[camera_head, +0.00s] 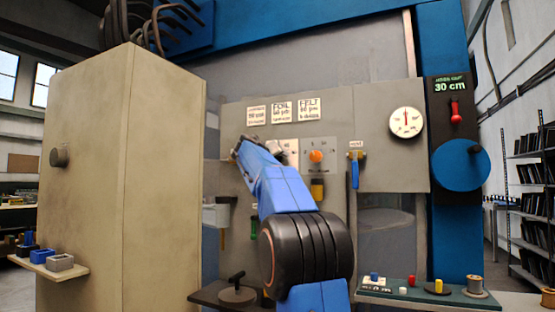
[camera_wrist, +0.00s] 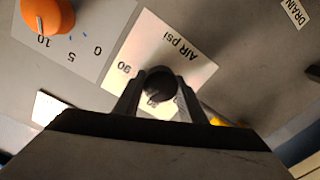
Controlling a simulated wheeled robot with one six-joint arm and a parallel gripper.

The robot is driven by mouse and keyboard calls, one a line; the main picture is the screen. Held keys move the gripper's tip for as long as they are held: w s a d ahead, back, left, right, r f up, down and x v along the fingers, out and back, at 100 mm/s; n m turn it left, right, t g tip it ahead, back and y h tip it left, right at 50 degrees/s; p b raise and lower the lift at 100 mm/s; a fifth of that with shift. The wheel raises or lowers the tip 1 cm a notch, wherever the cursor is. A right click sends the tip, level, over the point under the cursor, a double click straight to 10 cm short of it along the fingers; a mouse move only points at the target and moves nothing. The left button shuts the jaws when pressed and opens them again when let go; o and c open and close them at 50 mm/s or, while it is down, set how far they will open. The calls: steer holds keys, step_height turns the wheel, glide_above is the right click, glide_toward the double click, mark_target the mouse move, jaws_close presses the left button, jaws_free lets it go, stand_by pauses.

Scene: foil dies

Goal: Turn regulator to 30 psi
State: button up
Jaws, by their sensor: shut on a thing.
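The regulator is a dark round knob (camera_wrist: 160,86) on a white plate marked AIR psi (camera_wrist: 178,45), seen upside down in the wrist view. A 90 mark shows on the plate; the other marks, including 30, are hidden or unreadable behind the knob and fingers. My gripper (camera_wrist: 160,80) is shut on the knob, one finger on each side. In the head view my blue arm hides the knob and my fingers; only part of the white plate (camera_head: 291,146) shows. I cannot tell where the knob points.
An orange knob (camera_head: 316,156) with a number scale sits right of the plate, also in the wrist view (camera_wrist: 48,15). A blue lever (camera_head: 355,170), a dial gauge (camera_head: 406,122) and a blue wheel (camera_head: 461,164) are further right. A beige cabinet (camera_head: 120,160) stands left.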

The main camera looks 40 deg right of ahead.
steer(key=shift+n, duration=0.4)
steer(key=n, duration=0.3)
steer(key=shift+w+f+n, duration=0.1)
steer(key=shift+f+n, duration=0.05)
steer(key=shift+n, duration=2.25)
steer(key=o, duration=1)
steer(key=shift+a, duration=0.1)
